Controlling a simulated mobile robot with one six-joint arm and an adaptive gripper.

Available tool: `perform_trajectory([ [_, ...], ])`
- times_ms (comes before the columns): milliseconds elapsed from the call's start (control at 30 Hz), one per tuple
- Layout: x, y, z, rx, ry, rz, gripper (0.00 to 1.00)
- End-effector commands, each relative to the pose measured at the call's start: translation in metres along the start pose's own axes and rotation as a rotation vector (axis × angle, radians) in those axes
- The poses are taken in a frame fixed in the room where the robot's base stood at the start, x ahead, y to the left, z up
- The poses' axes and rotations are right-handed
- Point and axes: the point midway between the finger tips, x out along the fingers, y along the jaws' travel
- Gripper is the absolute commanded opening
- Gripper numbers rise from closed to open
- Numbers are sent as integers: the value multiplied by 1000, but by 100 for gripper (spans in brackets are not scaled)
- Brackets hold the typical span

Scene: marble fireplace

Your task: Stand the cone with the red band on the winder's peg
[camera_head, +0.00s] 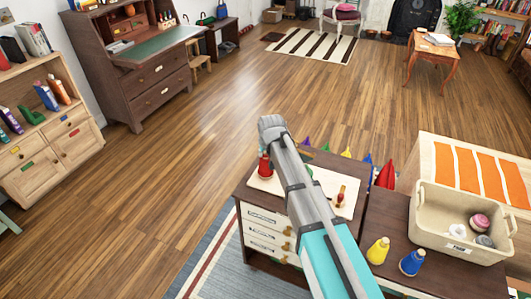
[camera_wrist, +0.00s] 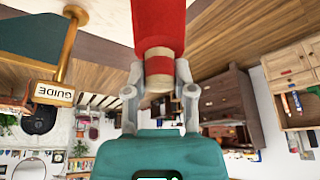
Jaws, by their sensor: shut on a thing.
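The red cone (camera_wrist: 157,22) is in my gripper in the wrist view. Its neck is pale tan with a red band (camera_wrist: 158,66). My gripper (camera_wrist: 159,88) is shut on the neck, one finger on each side. In the head view the red cone (camera_head: 264,166) shows below my gripper (camera_head: 266,148), over the left of a pale board (camera_head: 318,178) on the cabinet. A brass post with a "GUIDE" label (camera_wrist: 54,93) stands beside a green plate (camera_wrist: 30,32) in the wrist view, apart from the cone. I cannot make out the winder's peg; my arm covers part of the board.
A small red and gold upright thing (camera_head: 340,194) stands on the board. A yellow cone (camera_head: 378,250) and a blue cone (camera_head: 411,262) stand to the right, near a beige basket (camera_head: 427,222) holding yarn balls. Open floor lies left.

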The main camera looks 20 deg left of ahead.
Motion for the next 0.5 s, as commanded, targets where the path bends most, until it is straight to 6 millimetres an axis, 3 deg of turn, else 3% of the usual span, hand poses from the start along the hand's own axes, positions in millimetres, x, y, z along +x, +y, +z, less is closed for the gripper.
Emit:
perform_trajectory([
  [67, 0, 0, 0, 0, 0, 0, 0],
  [100, 0, 0, 0, 0, 0, 0, 41],
  [267, 0, 0, 0, 0, 0, 0, 71],
  [500, 0, 1, 0, 1, 0, 0, 74],
])
